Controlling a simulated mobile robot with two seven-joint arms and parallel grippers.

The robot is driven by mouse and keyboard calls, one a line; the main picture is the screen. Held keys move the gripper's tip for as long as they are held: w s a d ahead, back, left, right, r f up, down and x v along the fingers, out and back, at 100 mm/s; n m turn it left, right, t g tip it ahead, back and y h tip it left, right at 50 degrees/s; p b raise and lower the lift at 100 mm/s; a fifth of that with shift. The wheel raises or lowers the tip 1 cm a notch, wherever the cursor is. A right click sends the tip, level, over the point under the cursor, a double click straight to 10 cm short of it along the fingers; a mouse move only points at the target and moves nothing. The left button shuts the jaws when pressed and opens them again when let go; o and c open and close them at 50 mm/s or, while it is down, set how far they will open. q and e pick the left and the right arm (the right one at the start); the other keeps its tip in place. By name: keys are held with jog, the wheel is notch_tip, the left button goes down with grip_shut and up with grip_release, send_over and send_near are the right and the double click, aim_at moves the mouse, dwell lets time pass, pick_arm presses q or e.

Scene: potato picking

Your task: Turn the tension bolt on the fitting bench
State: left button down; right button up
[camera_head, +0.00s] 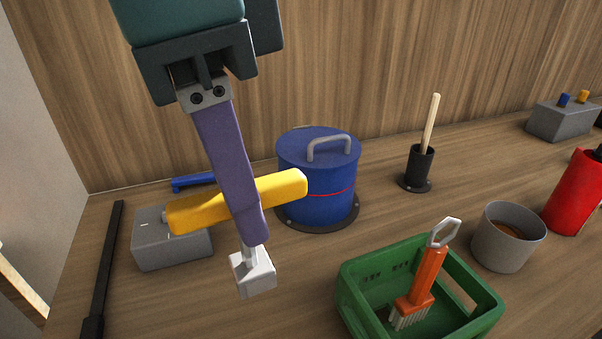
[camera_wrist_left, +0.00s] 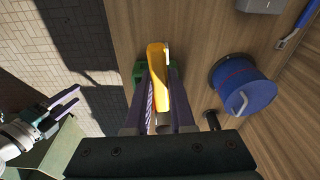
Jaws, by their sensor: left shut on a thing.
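My left gripper (camera_head: 247,222) reaches down from the top of the head view. Its purple fingers are shut on a yellow handle (camera_head: 285,188), which lies crosswise and sticks out on both sides. The handle also shows between the fingers in the wrist view (camera_wrist_left: 157,75). A small pale metal block with a short stem (camera_head: 254,275) shows just under the fingertips; I cannot tell whether it belongs to the held tool. No tension bolt can be made out for certain. My right gripper (camera_wrist_left: 62,104) shows at the left of the wrist view, its fingers apart and empty.
A green crate (camera_head: 470,325) holds an orange brush (camera_head: 428,275). A grey pot (camera_head: 500,250) and black holder (camera_head: 419,168) stand farther right.

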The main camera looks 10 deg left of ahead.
pick_arm(q)
jog(key=w+a+n+y+p, duration=0.1)
jog(key=w+a+n+p, duration=0.1)
jog(key=w+a+n, duration=0.45)
jog(key=w+a+n+p, duration=0.2)
jog(key=w+n, duration=0.1)
jog(key=w, duration=0.6)
jog(key=a+f+n+p, duration=0.1)
jog(key=a+f+n, duration=0.2)
jog(key=a, duration=0.4)
jog(key=a+f+n+y+p, duration=0.1)
jog(key=a+f+n, duration=0.2)
jog(key=a, duration=0.4)
jog(key=shift+n+p, duration=0.4)
jog(key=shift+n, duration=0.35)
jog(key=shift+f+b, duration=2.2)
jog(key=shift+f, duration=0.1)
jog(key=shift+f+b, duration=0.95)
jog(key=shift+f, duration=0.2)
